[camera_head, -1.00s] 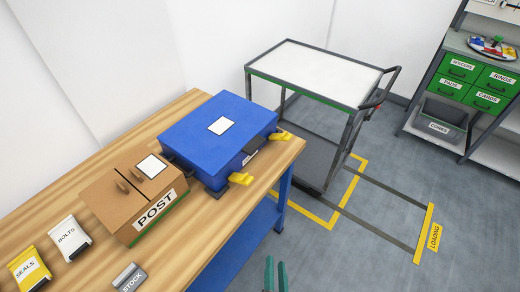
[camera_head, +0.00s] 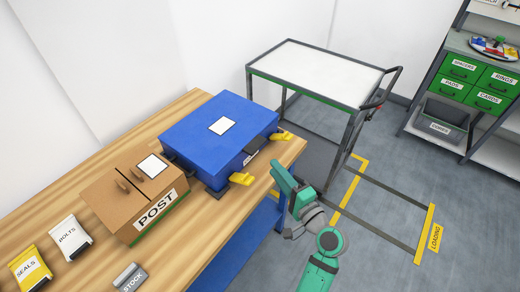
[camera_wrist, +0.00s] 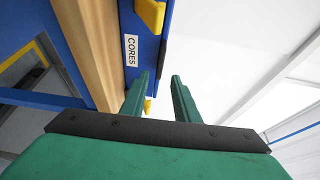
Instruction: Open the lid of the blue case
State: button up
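The blue case (camera_head: 205,128) lies on the wooden workbench near its right end, with its lid shut and a white label on top. Two yellow latches stick out at its front, one at the left (camera_head: 242,179) and one at the right (camera_head: 281,136). In the wrist view, the case front (camera_wrist: 140,78) shows a CORES label and yellow latch parts. My gripper (camera_head: 276,170) is beside the bench's front edge, close to the case front but apart from it. In the wrist view, its two green fingers (camera_wrist: 160,85) are spread with nothing between them.
A cardboard POST box (camera_head: 140,205) stands just left of the case on the workbench (camera_head: 95,240). A cart (camera_head: 318,72) stands behind the bench end.

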jog(key=x, duration=1)
jog(key=shift+w+a+r, duration=0.15)
jog(key=shift+w+a, duration=0.05)
jog(key=shift+a, duration=0.15)
jog(key=shift+c, duration=0.3)
jog(key=shift+d, duration=0.1)
grip_shut()
